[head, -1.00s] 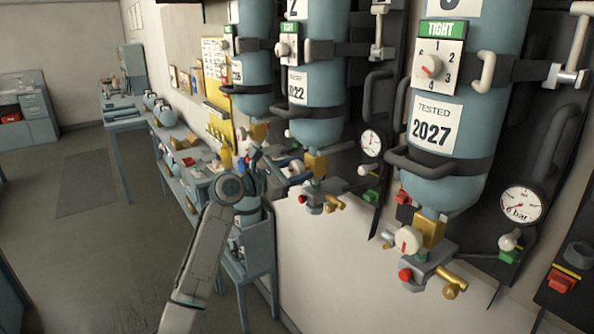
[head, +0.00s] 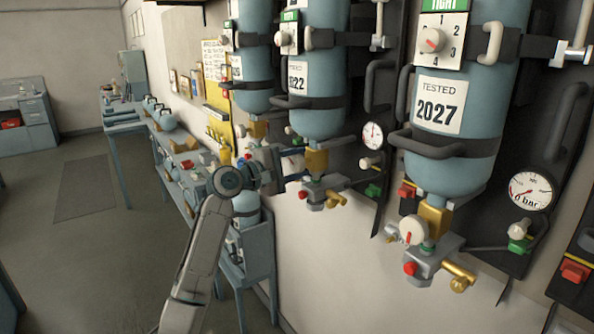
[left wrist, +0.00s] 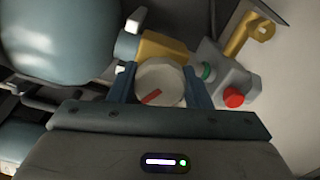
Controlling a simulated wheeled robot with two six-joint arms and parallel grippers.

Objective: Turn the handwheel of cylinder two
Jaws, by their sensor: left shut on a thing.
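The handwheel (left wrist: 158,83) of cylinder two is a round white knob with a red mark, seen in the left wrist view between my left gripper's two blue fingers. My left gripper (left wrist: 160,90) is shut on it. In the head view my left gripper (head: 281,168) reaches the valve under the middle blue cylinder (head: 318,118), and hides the handwheel there. The brass valve body (left wrist: 162,48) lies just behind the knob. My right gripper is not in view.
A grey block with a red button (left wrist: 233,97) sits right beside the handwheel. The nearest cylinder (head: 440,165) has its own white handwheel (head: 412,231). A pressure gauge (head: 372,135) is right of cylinder two. A blue-grey bench (head: 185,180) stands at the left.

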